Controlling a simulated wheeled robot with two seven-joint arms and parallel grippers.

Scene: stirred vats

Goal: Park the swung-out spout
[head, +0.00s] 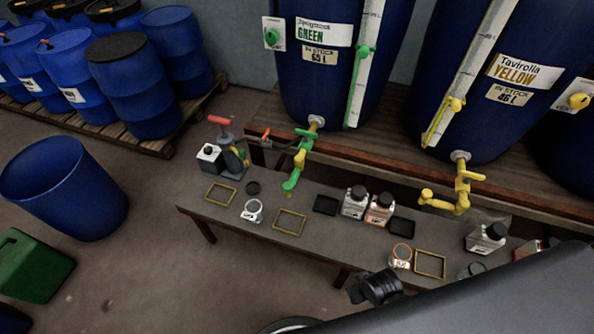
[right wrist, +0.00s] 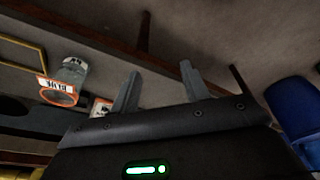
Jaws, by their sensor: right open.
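The green spout (head: 294,172) hangs under the GREEN vat (head: 318,85), reaching out over the bench toward me. The yellow spout (head: 458,192) is under the YELLOW vat (head: 490,100); one part of it sticks out to the left. Both spouts are apart from any gripper. My right gripper (head: 362,289) is low at the bench's front edge, left of the orange-ringed jar. In the right wrist view its two fingers (right wrist: 160,72) stand apart with nothing between them. My left gripper is not in view.
The bench (head: 325,245) holds an orange-ringed jar (head: 401,256), which also shows in the right wrist view (right wrist: 66,82), a white-labelled jar (head: 252,210), black-capped bottles (head: 355,203) and yellow frames (head: 290,222). Blue drums (head: 135,80) stand left.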

